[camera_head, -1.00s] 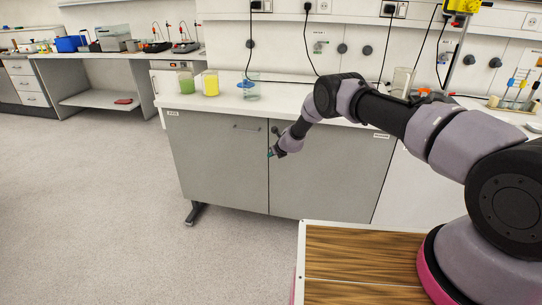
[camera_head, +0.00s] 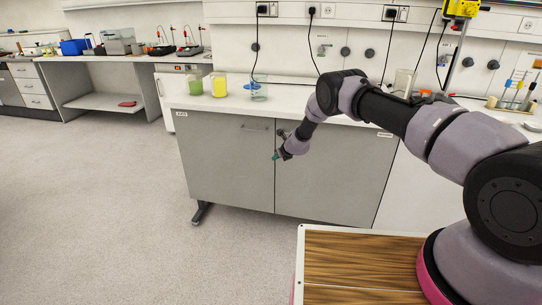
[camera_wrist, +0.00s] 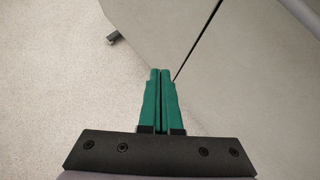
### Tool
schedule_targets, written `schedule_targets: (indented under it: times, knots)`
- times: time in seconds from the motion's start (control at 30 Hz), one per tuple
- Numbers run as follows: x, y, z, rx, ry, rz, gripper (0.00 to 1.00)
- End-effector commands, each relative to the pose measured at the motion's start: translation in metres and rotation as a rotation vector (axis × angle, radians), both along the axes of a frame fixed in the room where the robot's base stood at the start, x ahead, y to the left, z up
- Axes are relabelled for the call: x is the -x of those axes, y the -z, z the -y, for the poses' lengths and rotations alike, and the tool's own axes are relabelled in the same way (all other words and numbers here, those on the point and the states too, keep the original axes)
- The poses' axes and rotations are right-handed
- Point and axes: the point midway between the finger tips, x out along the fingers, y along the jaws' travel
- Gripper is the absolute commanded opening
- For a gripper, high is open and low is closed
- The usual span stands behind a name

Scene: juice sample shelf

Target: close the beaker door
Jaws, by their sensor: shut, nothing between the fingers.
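The grey cabinet has a left door (camera_head: 225,160) and a right door (camera_head: 335,175), split by a thin vertical seam. Both doors look flush and closed in the head view. A small label (camera_head: 181,114) sits at the left door's top corner and another (camera_head: 385,134) at the right door's; neither is readable, so I cannot tell which door is the beaker door. My gripper (camera_head: 275,157) is shut and empty, in front of the seam. In the wrist view its green fingers (camera_wrist: 160,72) are together close to the door fronts; contact is unclear.
A green beaker (camera_head: 195,86), a yellow beaker (camera_head: 219,86) and a clear beaker (camera_head: 259,92) stand on the counter above the left door. The floor (camera_head: 110,210) to the left is clear.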

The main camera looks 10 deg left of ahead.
Motion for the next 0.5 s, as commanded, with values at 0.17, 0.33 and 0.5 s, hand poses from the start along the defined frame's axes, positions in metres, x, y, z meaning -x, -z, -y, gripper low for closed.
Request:
schedule_targets:
  times: [0.17, 0.33, 0.5]
  knots:
    - [0.012, -0.013, 0.000, 0.003, 0.002, 0.002, 0.00]
    - [0.029, -0.030, -0.002, 0.003, 0.002, 0.002, 0.00]
    - [0.048, -0.050, -0.004, 0.003, 0.002, 0.002, 0.00]
